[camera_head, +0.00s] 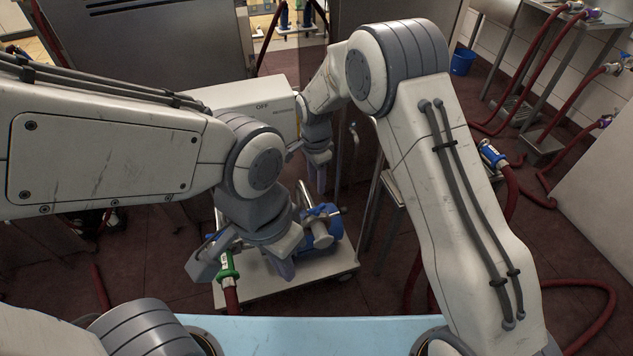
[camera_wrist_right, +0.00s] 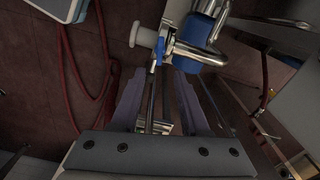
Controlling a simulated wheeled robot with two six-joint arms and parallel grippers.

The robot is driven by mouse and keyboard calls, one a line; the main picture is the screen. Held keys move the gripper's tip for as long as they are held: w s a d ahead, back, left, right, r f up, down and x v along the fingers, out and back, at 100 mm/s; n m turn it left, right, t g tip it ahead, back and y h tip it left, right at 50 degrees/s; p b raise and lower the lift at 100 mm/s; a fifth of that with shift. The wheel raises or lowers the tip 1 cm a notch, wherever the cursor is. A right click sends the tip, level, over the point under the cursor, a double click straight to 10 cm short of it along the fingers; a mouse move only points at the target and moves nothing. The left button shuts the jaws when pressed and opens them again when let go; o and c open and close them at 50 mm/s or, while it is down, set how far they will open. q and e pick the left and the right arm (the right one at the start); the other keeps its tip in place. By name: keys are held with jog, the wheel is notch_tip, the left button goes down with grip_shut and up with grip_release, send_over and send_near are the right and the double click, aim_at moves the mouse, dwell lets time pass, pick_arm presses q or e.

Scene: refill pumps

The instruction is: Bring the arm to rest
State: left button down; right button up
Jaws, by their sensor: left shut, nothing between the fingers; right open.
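My left gripper (camera_head: 287,274) hangs over the low cart, with its fingers together and nothing seen between them. A hose end with a green collar (camera_head: 229,268) shows beside it on the left. My right gripper (camera_head: 317,180) is farther back, in front of the white box and pointing down. The right wrist view shows its two fingers (camera_wrist_right: 158,82) spread apart with no object held. A blue and steel pump (camera_head: 322,232) sits on the cart, partly hidden by my left wrist. It also shows beyond the right fingertips in the wrist view (camera_wrist_right: 203,52).
The cart (camera_head: 322,276) has a pale top. Red hoses (camera_head: 590,310) lie over the dark floor at right, and a blue-ended hose (camera_head: 491,154) rests near a stand. A blue bucket (camera_head: 462,61) stands far right.

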jog(key=s+r+n+y+p, duration=0.1)
jog(key=s+r+n+p, duration=0.4)
jog(key=s+r+n, duration=1.25)
jog(key=s+d+r+n, duration=0.1)
jog(key=s+d+r, duration=0.1)
jog(key=s, duration=0.5)
jog(key=s+d+r+p, duration=0.1)
jog(key=s+d+r, duration=0.1)
jog(key=s, duration=0.5)
jog(key=shift+d+r+n+p, duration=0.3)
jog(key=shift+d+r+n, duration=0.05)
jog(key=shift+r, duration=0.55)
jog(key=shift+s, duration=0.1)
